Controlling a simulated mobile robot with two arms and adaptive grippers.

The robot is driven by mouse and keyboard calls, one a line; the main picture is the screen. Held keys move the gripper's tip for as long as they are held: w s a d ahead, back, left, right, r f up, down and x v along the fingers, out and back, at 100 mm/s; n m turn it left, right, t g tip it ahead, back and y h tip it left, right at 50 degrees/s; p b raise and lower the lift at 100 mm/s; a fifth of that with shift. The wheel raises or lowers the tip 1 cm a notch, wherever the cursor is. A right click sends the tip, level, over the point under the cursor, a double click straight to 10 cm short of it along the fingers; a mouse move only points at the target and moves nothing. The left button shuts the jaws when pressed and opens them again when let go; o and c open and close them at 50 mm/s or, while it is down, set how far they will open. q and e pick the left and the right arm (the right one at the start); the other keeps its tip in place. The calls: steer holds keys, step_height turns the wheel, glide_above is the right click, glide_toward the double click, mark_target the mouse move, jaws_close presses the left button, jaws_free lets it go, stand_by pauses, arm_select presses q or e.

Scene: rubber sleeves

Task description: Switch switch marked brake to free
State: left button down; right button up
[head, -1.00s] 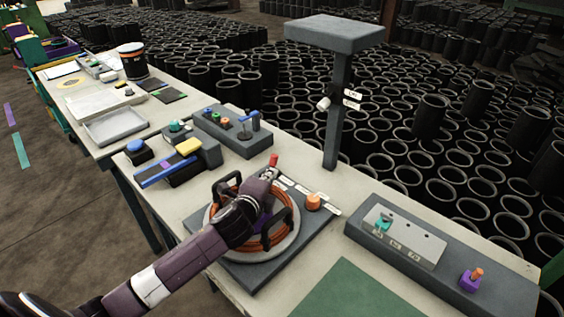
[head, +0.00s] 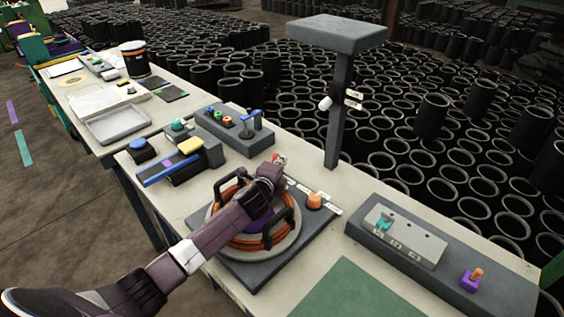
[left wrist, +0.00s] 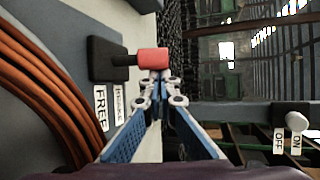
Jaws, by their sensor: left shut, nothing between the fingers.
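The switch has a red knob (left wrist: 153,61) on a dark stem from a black base (left wrist: 105,60). In the left wrist view, a FREE label (left wrist: 101,108) and a second label (left wrist: 118,103), probably BRAKE, lie beside the base. The stem points right, and I cannot tell which label it matches. In the head view the red knob (head: 276,158) shows just past my left gripper (head: 274,164). My left gripper (left wrist: 160,76) is shut and empty, its tips at the near side of the red knob, touching or almost touching. My right gripper is out of view.
An orange-ringed wheel unit (head: 294,238) with black handles lies under my left arm. An orange knob (head: 314,201) is to the right. A post with a white ON/OFF switch (head: 325,103) stands behind. A control box (head: 450,283) is at right.

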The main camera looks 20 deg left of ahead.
arm_select(q)
steer(key=shift+w+f, duration=0.1)
steer(key=shift+w, duration=0.1)
steer(key=shift+s+a+p, duration=0.2)
steer(key=shift+s+p, duration=0.3)
steer(key=shift+p, duration=0.25)
stand_by(0.6)
steer(key=shift+s+a+r+p, duration=0.1)
steer(key=shift+s+r+p, duration=0.1)
steer(key=shift+p, duration=0.1)
steer(key=shift+s+a+f+p, duration=0.15)
steer(key=shift+s+a+p, duration=0.1)
steer(key=shift+s+p, duration=0.4)
steer(key=shift+s, duration=0.15)
steer(key=v, duration=1.2)
steer(key=shift+f, duration=0.1)
